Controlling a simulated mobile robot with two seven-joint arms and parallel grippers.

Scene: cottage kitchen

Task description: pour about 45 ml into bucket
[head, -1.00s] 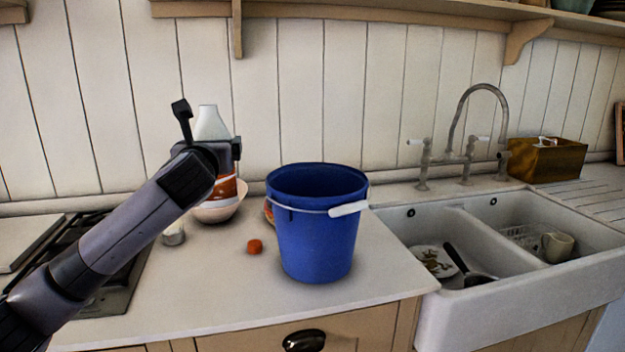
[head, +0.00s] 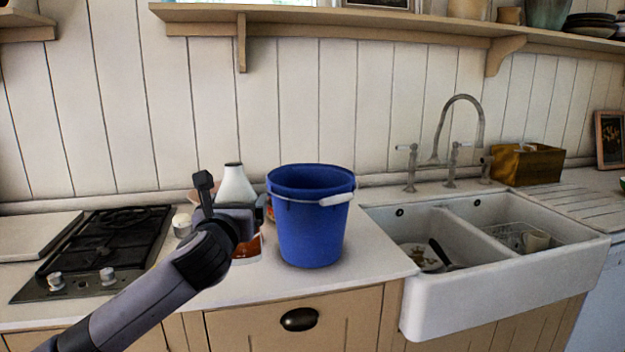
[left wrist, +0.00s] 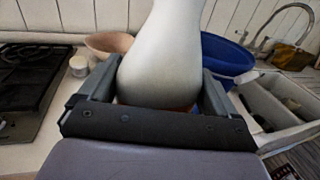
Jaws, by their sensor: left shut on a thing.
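A blue bucket (head: 312,232) with a white handle grip stands upright on the counter, left of the sink. My left gripper (head: 240,212) is shut on a white bottle (head: 236,185) with an orange-red label, just left of the bucket. The bottle looks upright, and its dark mouth is at about the height of the bucket's rim. My wrist hides its middle. In the left wrist view the bottle (left wrist: 160,55) fills the space between the fingers, with the bucket (left wrist: 228,57) behind it to the right. The bucket's contents are hidden. My right gripper is not in view.
A gas hob (head: 108,240) lies to the left. A pinkish bowl (left wrist: 108,44) and a small white jar (left wrist: 79,66) stand behind the gripper. The double sink (head: 420,290) with its tap (head: 450,150) is right of the bucket. A shelf (head: 370,24) runs above.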

